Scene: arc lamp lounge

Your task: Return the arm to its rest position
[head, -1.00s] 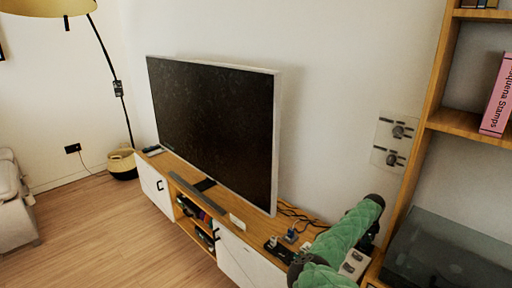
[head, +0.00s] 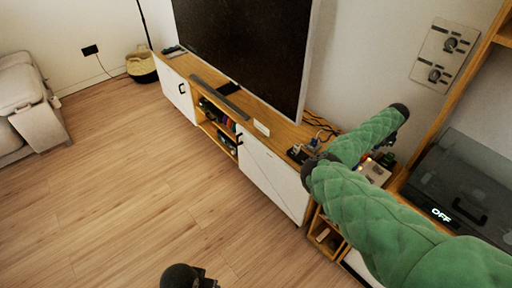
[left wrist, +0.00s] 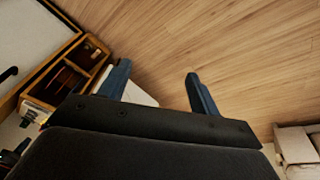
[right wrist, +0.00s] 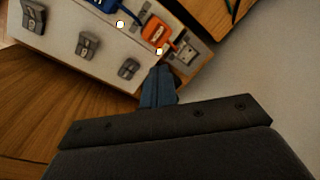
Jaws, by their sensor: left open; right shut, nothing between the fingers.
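My right arm (head: 375,205), green and padded, reaches over the right end of the low cabinet in the head view. Its gripper (right wrist: 160,84) shows in the right wrist view with both blue fingers together and nothing between them. The fingertips are close to a pale switch panel (right wrist: 72,30) carrying an orange plug (right wrist: 155,31) and a blue plug (right wrist: 125,5); I cannot tell whether they touch it. My left gripper (left wrist: 157,82) is open and empty in the left wrist view, with the wooden floor behind it. A dark part of mine shows at the bottom of the head view.
The low cabinet (head: 270,178) carries a large television (head: 245,45) and cables. A dark glass-lidded unit (head: 470,190) showing "OFF" stands at right, near a wall plate (head: 445,55). A sofa (head: 35,105) and basket (head: 141,66) stand left. The floor (head: 140,180) is clear.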

